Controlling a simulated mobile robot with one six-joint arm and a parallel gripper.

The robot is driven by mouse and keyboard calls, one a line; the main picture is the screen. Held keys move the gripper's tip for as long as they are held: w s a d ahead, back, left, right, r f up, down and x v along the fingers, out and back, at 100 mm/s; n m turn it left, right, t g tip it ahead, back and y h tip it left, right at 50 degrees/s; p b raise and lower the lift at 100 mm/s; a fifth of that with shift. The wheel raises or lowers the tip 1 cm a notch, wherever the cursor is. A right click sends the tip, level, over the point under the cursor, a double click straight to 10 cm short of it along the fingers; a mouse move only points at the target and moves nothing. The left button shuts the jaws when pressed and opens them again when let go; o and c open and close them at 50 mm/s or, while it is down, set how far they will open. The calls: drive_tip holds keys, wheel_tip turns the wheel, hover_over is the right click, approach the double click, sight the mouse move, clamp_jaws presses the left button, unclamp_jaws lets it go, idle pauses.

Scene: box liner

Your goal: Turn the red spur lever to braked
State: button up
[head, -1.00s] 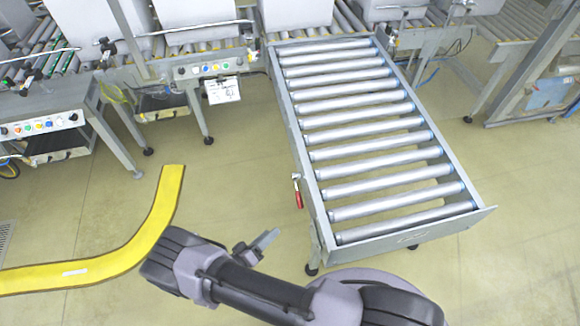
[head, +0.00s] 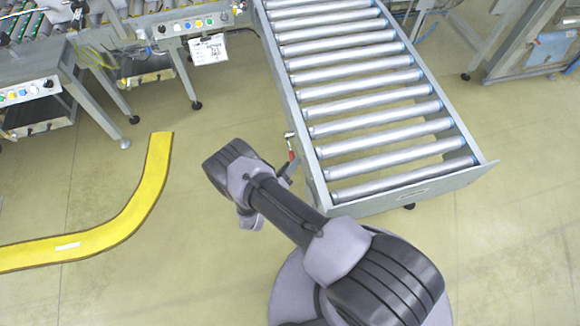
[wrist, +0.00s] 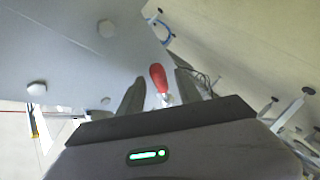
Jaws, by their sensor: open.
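The red spur lever (head: 291,155) is on the left side rail of the roller spur (head: 307,152), near its front end. In the head view only a small part of its red grip shows above my gripper (head: 287,171). In the wrist view the red grip (wrist: 158,76) stands between the two dark fingers of my gripper (wrist: 160,82), with its pale metal base just below. The fingers are open, one on each side of the lever. I cannot tell whether either finger touches it.
The spur's grey side plate (wrist: 75,50) fills the upper left of the wrist view, with bolt heads on it. A curved yellow floor strip (head: 130,220) lies to the left. Control stations with buttons (head: 195,22) stand behind.

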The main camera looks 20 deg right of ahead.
drive_tip(key=shift+c, duration=0.2)
clamp_jaws()
drive_tip(key=shift+f, duration=0.1)
idle(1.2)
